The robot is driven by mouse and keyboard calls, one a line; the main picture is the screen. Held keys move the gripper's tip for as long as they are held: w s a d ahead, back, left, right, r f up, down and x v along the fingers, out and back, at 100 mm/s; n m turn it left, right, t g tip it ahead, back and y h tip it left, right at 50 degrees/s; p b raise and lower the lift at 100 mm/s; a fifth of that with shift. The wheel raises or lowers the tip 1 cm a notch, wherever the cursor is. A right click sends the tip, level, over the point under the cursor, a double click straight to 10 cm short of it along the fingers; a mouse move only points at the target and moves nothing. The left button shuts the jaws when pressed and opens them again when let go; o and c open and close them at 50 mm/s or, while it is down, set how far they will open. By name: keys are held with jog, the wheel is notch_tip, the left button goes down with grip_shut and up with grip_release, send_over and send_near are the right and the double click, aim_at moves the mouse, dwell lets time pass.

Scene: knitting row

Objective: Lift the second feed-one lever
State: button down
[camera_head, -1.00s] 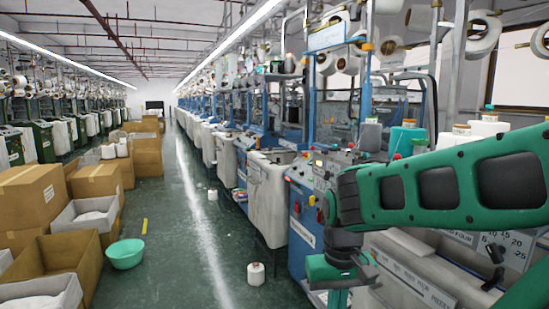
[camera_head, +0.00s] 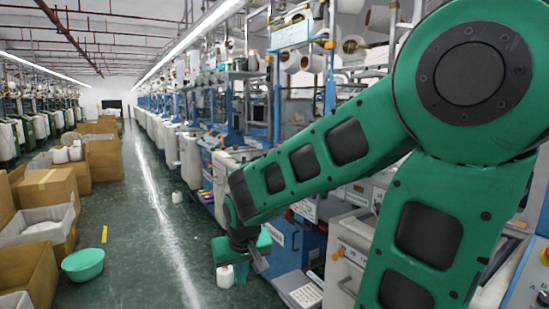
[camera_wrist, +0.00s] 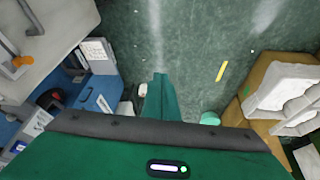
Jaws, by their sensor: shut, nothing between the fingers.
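No lever that I can make out as the second feed-one lever shows now; my arm hides much of the machine on the right. My gripper (camera_head: 240,262) hangs over the aisle floor at the end of the stretched arm, left of the machine fronts. It is shut and empty. In the wrist view its closed green fingers (camera_wrist: 160,80) point out over the floor. A small orange-handled part (camera_head: 338,254) sticks out from a pale machine front right of the gripper. An orange part also shows in the wrist view (camera_wrist: 22,62) at the upper left, apart from the fingers.
Knitting machines line the right side, with a blue cabinet (camera_head: 290,243) near the gripper. A white cone (camera_head: 225,276) stands on the floor by it. A green basin (camera_head: 83,264) and cardboard boxes (camera_head: 48,190) stand left. The aisle floor (camera_head: 150,240) between is mostly clear.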

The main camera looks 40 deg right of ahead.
jog(key=w+d+r+m+h, duration=0.1)
jog(key=w+d+m+h, duration=0.25)
jog(key=d, duration=0.65)
jog(key=w+d+m+h, duration=0.2)
jog(key=d+h, duration=0.3)
jog(key=d, duration=0.4)
jog(key=w+d+r+m+h, duration=0.1)
jog(key=w+d+m+h, duration=0.25)
jog(key=d, duration=0.65)
notch_tip(320, 180, up, 7)
jog(key=w+d+n+t+h, duration=0.1)
jog(key=w+d+n+h, duration=0.15)
jog(key=h, duration=0.25)
jog(key=w+a+r+n+t+h, duration=0.1)
jog(key=w+a+r+n+t, duration=0.3)
jog(key=w+r+t, duration=0.2)
jog(key=shift+w+n+t, duration=0.35)
jog(key=shift+w+t, duration=0.3)
jog(key=shift+t, duration=0.15)
jog(key=x, duration=1.4)
